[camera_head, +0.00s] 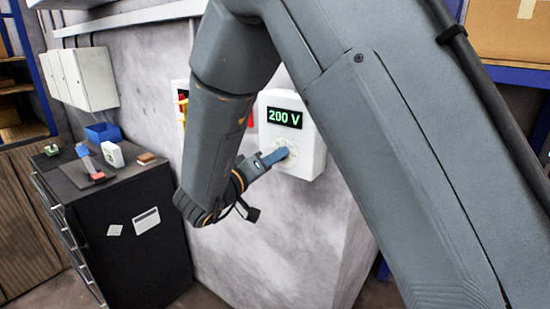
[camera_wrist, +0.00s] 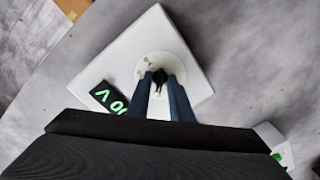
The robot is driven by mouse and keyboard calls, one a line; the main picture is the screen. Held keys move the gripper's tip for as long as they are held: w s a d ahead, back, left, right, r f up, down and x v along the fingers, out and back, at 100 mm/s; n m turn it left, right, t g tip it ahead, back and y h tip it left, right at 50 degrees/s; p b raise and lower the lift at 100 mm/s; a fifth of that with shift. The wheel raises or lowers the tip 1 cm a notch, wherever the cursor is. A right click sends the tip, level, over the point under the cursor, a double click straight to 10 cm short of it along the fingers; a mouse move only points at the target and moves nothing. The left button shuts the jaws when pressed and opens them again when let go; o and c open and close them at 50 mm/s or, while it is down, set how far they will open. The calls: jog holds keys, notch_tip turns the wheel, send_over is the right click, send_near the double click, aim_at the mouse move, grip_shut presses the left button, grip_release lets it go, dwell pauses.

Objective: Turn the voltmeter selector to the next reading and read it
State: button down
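The voltmeter (camera_head: 309,153) is a white box on the grey wall, and its black display (camera_head: 284,117) reads 200 V in green. In the wrist view the voltmeter (camera_wrist: 195,80) appears tilted, with its display (camera_wrist: 107,97) partly covered by my gripper. The selector has a round pale dial (camera_wrist: 160,58) with a small dark knob (camera_wrist: 160,76) at its middle. My gripper (camera_head: 275,157) is at the dial below the display. In the wrist view, the blue-grey fingers of my gripper (camera_wrist: 160,82) stand either side of the knob and appear closed on it.
A black drawer cabinet (camera_head: 125,215) stands to the left, with a blue bin (camera_head: 103,132), a red-and-blue tool (camera_head: 93,166) and a brown block (camera_head: 146,158) on top. A white wall cabinet (camera_head: 85,78) hangs behind. A panel with red and yellow parts (camera_head: 183,103) is partly hidden by my arm.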

jog(key=shift+m, duration=0.3)
jog(key=shift+m+b, duration=0.9)
jog(key=shift+m, duration=3.2)
jog(key=c, duration=1.9)
grip_release()
jog(key=b+v, duration=0.2)
jog(key=v, duration=0.5)
jog(key=shift+s+a, duration=0.25)
